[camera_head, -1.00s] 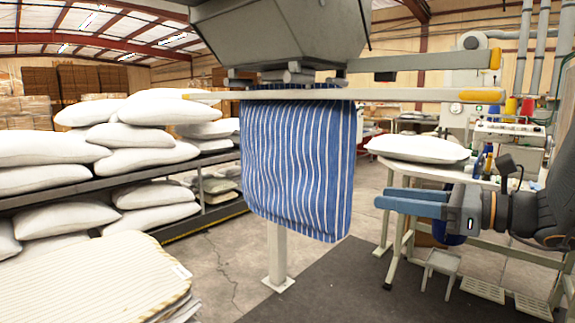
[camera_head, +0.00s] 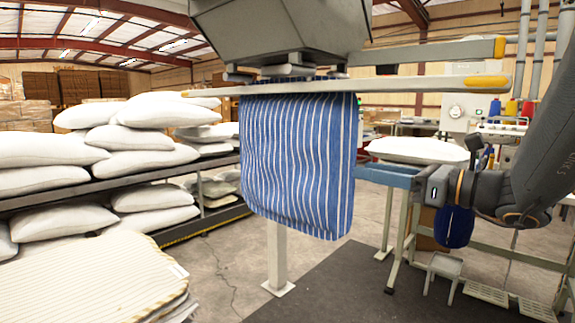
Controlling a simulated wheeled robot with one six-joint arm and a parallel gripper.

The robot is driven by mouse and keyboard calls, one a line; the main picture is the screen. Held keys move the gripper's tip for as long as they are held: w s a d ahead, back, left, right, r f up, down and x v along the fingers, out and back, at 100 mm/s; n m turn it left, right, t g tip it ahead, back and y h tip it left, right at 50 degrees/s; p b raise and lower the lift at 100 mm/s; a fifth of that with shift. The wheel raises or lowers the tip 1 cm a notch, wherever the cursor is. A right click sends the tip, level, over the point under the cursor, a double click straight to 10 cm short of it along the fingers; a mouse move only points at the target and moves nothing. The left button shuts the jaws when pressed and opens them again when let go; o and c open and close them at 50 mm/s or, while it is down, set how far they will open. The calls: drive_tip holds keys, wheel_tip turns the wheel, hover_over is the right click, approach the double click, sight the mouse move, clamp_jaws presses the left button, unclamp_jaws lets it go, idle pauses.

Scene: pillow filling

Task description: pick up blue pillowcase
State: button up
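The blue pillowcase (camera_head: 297,165) with white stripes hangs mouth-up under the filling machine's nozzle (camera_head: 280,30), below a long pale bar. Its lower end hangs free above the floor. Nothing shows between the fingers.
White pillows (camera_head: 130,137) lie stacked on a dark rack at left. Folded striped fabric (camera_head: 90,275) lies at front left. A sewing table with a white pillow (camera_head: 418,150) stands behind my arm. A grey post stands behind the pillowcase.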

drive_tip(key=shift+x, duration=2.75)
clamp_jaws()
drive_tip(key=shift+r, duration=0.1)
drive_tip(key=shift+f, duration=0.2)
drive_tip(key=shift+f+b, duration=0.7)
drive_tip(key=shift+f, duration=0.3)
drive_tip(key=shift+f+b, duration=1)
drive_tip(key=shift+f, duration=0.55)
